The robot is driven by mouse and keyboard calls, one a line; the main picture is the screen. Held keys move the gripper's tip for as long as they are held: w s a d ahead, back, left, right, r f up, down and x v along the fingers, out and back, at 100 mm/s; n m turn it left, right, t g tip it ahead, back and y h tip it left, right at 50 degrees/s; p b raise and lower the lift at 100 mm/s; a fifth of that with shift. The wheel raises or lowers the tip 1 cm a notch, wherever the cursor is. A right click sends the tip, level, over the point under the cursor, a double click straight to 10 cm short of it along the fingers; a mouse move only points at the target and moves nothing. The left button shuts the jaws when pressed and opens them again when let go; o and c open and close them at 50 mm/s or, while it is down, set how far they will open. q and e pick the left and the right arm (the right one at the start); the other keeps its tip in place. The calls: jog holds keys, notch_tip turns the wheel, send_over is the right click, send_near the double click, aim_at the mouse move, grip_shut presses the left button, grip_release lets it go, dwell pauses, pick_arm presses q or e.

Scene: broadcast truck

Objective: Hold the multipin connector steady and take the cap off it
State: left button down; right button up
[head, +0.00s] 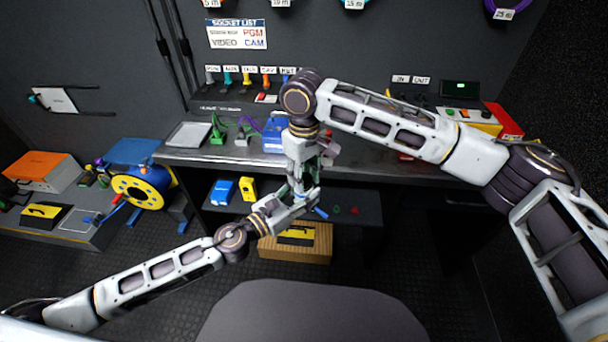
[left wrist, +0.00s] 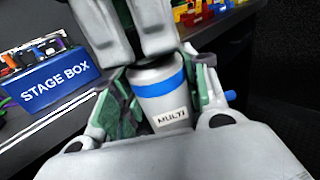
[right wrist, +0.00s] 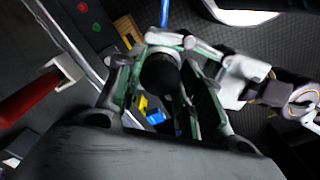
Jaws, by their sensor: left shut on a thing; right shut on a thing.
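The multipin connector (left wrist: 160,78) is a grey cylinder with a blue band and a label reading MULTI, seen in the left wrist view. My left gripper (head: 297,192) is shut around it with green-padded fingers on both sides. My right gripper (head: 304,165) comes down from above and meets it in front of the bench. In the right wrist view a dark round end (right wrist: 160,72), apparently the cap, sits between the right gripper's green-padded fingers, which are shut on it. The grippers hide the joint between cap and connector; I cannot tell whether they are apart.
The bench top (head: 372,164) is behind the grippers, with a blue stage box (head: 274,136) and green connectors (head: 217,131). A lower shelf holds a blue (head: 223,191) and a yellow item (head: 248,188). A wooden crate (head: 318,243) stands below. A cable reel (head: 142,188) is at left.

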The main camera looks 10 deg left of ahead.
jog(key=shift+r, duration=1.15)
dwell(0.8)
jog(key=shift+r, duration=2)
